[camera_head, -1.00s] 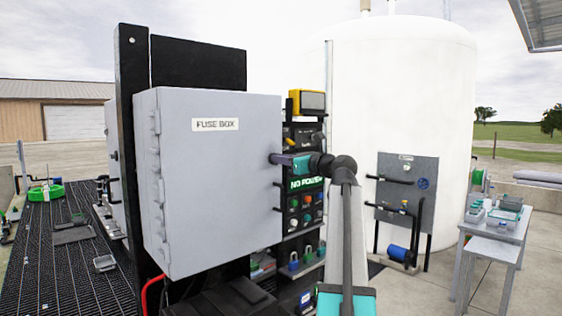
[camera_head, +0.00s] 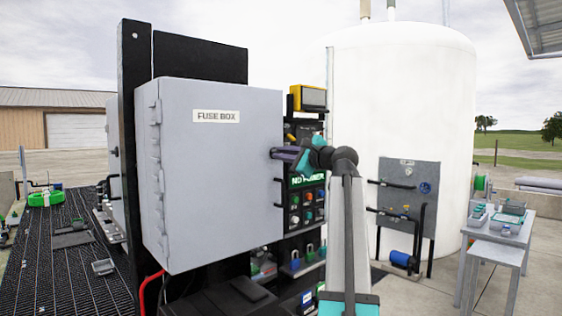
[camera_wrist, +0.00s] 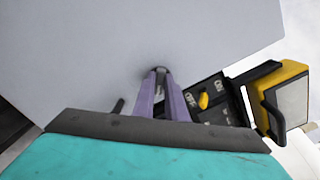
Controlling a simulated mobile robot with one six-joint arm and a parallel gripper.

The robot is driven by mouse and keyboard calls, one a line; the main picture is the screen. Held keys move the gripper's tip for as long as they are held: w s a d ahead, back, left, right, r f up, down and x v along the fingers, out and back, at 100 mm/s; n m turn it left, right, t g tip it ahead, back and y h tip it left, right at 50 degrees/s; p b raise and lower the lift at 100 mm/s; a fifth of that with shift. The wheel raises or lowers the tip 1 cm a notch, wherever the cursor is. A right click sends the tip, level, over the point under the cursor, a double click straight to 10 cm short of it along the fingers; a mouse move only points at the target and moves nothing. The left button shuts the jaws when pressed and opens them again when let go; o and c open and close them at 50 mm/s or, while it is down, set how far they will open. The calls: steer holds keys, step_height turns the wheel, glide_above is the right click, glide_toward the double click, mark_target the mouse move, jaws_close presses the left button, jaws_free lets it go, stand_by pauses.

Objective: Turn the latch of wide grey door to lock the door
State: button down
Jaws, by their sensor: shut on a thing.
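The wide grey door labelled FUSE BOX (camera_head: 215,185) stands closed-looking on the left; its grey face also fills the upper wrist view (camera_wrist: 80,60). My gripper (camera_head: 276,153) is at the door's right edge, reaching in from the right. In the wrist view my gripper's purple fingers (camera_wrist: 160,80) point at the door and are shut on a small dark latch (camera_wrist: 158,70) at their tips. Most of the latch is hidden between the fingers, so its angle is hard to tell.
A panel with a NO POWER sign (camera_head: 307,180) and several buttons stands just right of the door. A yellow device (camera_head: 308,98) sits above it. A dark handle (camera_head: 278,192) is below my gripper. A large white tank (camera_head: 400,110) and a grey table (camera_head: 515,232) are farther right.

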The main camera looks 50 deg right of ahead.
steer(key=shift+f+n+b, duration=0.2)
steer(key=shift+n+b, duration=2.55)
steer(key=shift+n, duration=1.15)
steer(key=c, duration=1.8)
jaws_free()
steer(key=shift+a, duration=0.1)
steer(key=shift+s, duration=0.1)
steer(key=s+b, duration=0.2)
steer(key=s, duration=1.1)
steer(key=shift+s+a+b, duration=0.3)
steer(key=shift+s+a, duration=0.05)
steer(key=shift+a, duration=0.1)
